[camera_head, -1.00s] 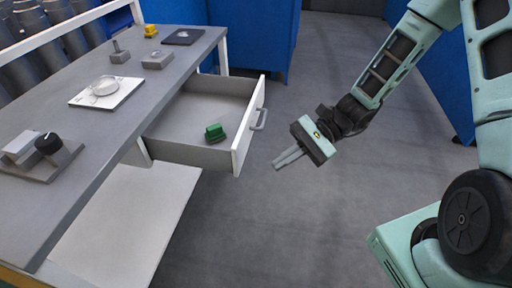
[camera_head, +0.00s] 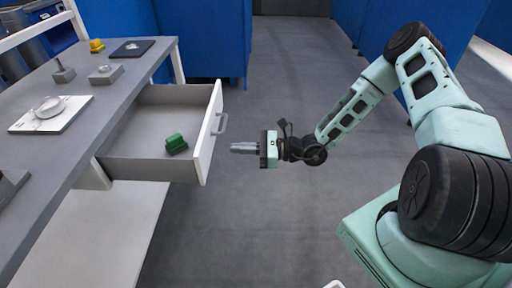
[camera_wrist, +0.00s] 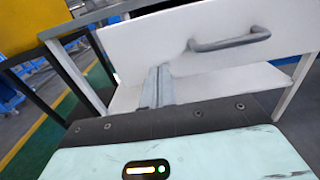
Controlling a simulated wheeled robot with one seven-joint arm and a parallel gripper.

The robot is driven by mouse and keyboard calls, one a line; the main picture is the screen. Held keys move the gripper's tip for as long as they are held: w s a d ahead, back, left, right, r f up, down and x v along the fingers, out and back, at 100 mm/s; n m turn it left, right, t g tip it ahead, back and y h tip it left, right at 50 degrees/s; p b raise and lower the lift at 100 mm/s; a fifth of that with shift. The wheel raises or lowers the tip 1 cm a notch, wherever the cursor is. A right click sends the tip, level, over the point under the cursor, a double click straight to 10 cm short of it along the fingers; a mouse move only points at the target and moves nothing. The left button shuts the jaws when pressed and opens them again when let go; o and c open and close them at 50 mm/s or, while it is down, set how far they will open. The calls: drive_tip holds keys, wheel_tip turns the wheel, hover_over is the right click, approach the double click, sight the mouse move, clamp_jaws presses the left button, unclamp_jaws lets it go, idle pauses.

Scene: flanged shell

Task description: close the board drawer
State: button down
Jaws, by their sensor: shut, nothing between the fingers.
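The board drawer (camera_head: 208,133) stands pulled out from the grey workbench (camera_head: 75,135), with a green block (camera_head: 176,143) inside it. Its white front carries a grey bar handle (camera_head: 221,123), which also shows in the wrist view (camera_wrist: 230,42). My gripper (camera_head: 234,148) is shut and empty, to the right of the drawer front and pointing at it. A gap shows between the fingertips and the front in the head view. In the wrist view the fingers (camera_wrist: 157,85) overlap the lower part of the white front, left of the handle.
On the bench are a white plate with a round dish (camera_head: 50,112), a dark pad (camera_head: 132,48), grey blocks and a yellow piece (camera_head: 96,46). A white lower shelf (camera_head: 100,235) lies under the drawer.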

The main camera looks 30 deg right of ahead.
sight(208, 148)
drive_tip(key=shift+x, duration=3.1)
drive_tip(key=shift+a, duration=0.1)
drive_tip(key=p+x, duration=0.2)
drive_tip(key=x, duration=2.3)
drive_tip(key=shift+w+a, duration=0.35)
drive_tip(key=shift+a, duration=0.15)
drive_tip(key=shift+r, duration=0.15)
drive_tip(key=shift+a+r, duration=0.15)
